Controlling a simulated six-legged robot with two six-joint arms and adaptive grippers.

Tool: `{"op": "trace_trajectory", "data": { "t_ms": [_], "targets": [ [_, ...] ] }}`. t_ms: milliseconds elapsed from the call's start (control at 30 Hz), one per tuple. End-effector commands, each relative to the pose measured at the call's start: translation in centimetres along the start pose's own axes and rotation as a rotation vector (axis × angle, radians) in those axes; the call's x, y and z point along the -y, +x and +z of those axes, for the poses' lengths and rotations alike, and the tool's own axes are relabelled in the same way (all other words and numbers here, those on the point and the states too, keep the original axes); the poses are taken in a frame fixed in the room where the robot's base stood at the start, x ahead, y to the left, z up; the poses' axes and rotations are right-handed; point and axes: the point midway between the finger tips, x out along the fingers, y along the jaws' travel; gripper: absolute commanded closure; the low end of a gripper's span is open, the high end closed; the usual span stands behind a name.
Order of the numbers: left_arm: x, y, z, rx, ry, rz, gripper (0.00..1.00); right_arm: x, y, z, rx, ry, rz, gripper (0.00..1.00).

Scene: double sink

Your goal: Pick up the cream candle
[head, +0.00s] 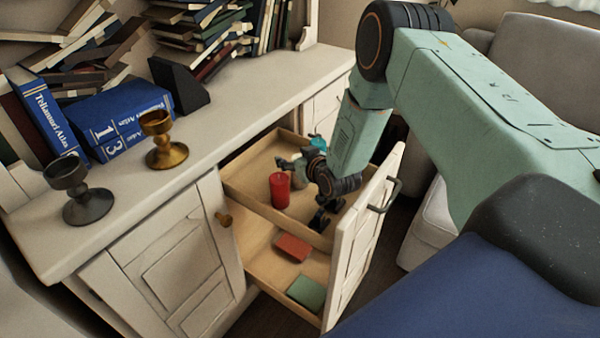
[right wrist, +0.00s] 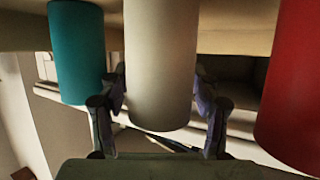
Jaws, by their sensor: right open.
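The cream candle (right wrist: 161,60) stands in the middle of the right wrist view. My right gripper (right wrist: 160,92) is open, with one finger on each side of the candle; I cannot tell whether either finger touches it. In the head view my right gripper (head: 300,166) reaches into the open drawer, and the cream candle is mostly hidden behind it. My left gripper is not in view.
A red candle (head: 279,190) and a teal candle (head: 318,142) stand close on either side. Red (head: 293,247) and green (head: 306,292) blocks lie in the lower drawer section. The drawer front (head: 356,240) stands near my arm. Goblets (head: 163,140) stand on the cabinet top.

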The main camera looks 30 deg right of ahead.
Motion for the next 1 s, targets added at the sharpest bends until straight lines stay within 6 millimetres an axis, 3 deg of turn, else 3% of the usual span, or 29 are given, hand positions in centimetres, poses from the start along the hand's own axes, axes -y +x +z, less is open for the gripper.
{"op": "trace_trajectory", "data": {
  "t_ms": [67, 800, 1000],
  "targets": [
    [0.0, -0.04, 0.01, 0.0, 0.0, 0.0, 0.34, -0.01, -0.02, -0.04, 0.0, 0.0, 0.0, 0.38],
    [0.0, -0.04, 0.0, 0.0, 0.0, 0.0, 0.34, -0.03, -0.04, -0.07, -0.001, 0.0, 0.0, 1.0],
    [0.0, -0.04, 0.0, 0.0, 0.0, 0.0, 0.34, -0.03, -0.03, -0.13, -0.003, 0.0, 0.0, 1.0]
  ]
}}
